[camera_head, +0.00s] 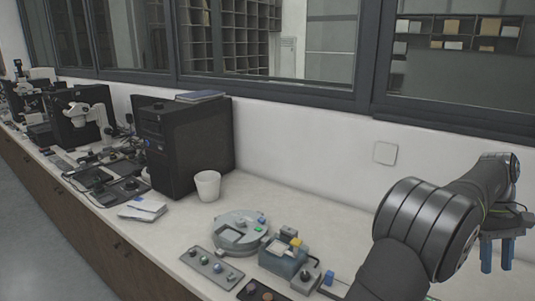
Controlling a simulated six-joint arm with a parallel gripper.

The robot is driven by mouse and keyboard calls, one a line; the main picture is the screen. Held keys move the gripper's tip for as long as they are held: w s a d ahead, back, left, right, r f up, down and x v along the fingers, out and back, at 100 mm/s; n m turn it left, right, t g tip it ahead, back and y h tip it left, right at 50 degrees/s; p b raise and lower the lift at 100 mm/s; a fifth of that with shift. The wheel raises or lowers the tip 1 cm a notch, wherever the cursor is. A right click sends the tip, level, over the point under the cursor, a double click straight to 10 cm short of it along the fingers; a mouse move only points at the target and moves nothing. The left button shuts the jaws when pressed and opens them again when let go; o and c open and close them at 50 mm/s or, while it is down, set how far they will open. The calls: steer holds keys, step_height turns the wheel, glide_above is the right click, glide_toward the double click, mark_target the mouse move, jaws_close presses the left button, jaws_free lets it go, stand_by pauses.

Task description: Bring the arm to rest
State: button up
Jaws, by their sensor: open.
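My arm, dark grey and black, reaches in at the right of the head view. My gripper (497,262) hangs at the far right with two blue fingers pointing down. The fingers are apart, with nothing visible between them. The gripper appears raised and to the right of the bench equipment, touching none of it that I can see. My arm hides part of the bench's right end.
A round grey device (222,239), a teal-grey unit with a yellow part (283,258) and a control panel (212,266) sit on the bench. A white cup (208,186), a black computer tower (190,143) and microscopes (88,114) stand further left. Windows (460,70) line the wall behind.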

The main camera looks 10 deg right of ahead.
steer(key=x, duration=1.7)
steer(key=shift+s+f, duration=0.1)
steer(key=a+v, duration=0.1)
steer(key=v, duration=1.6)
steer(key=x, duration=1.7)
steer(key=shift+s+d+f, duration=0.1)
steer(key=shift+s+d, duration=0.05)
steer(key=shift+d, duration=0.25)
steer(key=s+n+h, duration=0.1)
steer(key=s+n, duration=0.1)
steer(key=shift+s+n, duration=0.25)
steer(key=shift+n, duration=0.15)
steer(key=s+n, duration=0.1)
steer(key=n, duration=0.1)
steer(key=s+n+h, duration=0.1)
steer(key=s, duration=0.1)
steer(key=shift+s+d+n, duration=0.3)
steer(key=shift+d+n, duration=0.1)
steer(key=s+d+n, duration=0.1)
steer(key=s+n+t+h, duration=0.1)
steer(key=n, duration=0.1)
steer(key=shift+s+d+h, duration=0.3)
steer(key=shift+s+d, duration=0.05)
steer(key=shift+d, duration=0.05)
steer(key=shift+r+n, duration=0.3)
steer(key=shift+r, duration=0.15)
steer(key=shift+v, duration=1.7)
